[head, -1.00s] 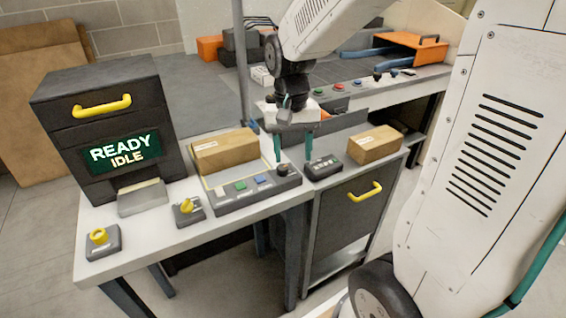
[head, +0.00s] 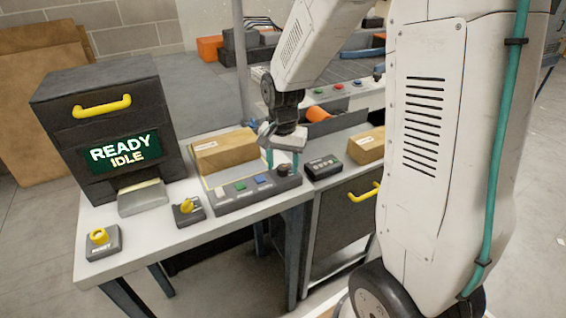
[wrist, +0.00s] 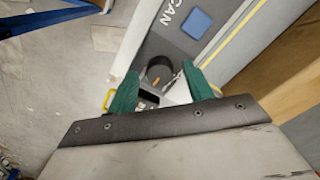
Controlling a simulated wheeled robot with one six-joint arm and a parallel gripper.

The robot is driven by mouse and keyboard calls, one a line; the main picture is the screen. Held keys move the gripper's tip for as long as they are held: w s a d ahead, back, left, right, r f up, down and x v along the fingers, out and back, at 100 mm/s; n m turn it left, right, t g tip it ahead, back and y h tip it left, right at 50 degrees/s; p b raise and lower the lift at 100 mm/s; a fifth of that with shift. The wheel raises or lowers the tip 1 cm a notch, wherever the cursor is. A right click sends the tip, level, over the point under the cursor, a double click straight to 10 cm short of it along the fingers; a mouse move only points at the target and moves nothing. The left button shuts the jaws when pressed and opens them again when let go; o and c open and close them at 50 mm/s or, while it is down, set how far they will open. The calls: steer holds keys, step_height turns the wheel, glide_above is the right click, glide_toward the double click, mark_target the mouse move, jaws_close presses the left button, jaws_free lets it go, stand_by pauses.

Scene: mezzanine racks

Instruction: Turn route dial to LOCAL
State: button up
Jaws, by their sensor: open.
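The dial, a dark round knob (head: 283,170), stands at the right end of the grey control panel (head: 228,204). In the wrist view the knob (wrist: 159,72) shows a short orange mark on its top. I cannot read any LOCAL label. My gripper (head: 282,158) points down over the knob with its teal fingers apart. In the wrist view the gripper (wrist: 159,82) has one finger to each side of the knob, with visible gaps. I cannot tell whether the fingertips reach down to the knob's height.
A blue button (wrist: 197,23) sits beside the knob on the panel. A cardboard box (head: 222,152) lies behind the panel. A small dark keypad box (head: 323,168) stands to the right. Yellow-knobbed units (head: 187,208) and a black cabinet reading READY IDLE (head: 105,120) are to the left.

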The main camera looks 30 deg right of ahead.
steer(key=shift+c, duration=0.2)
steer(key=c, duration=0.9)
steer(key=shift+n, duration=0.4)
steer(key=n, duration=0.3)
steer(key=shift+n, duration=0.4)
steer(key=n, duration=1.3)
steer(key=shift+n, duration=0.3)
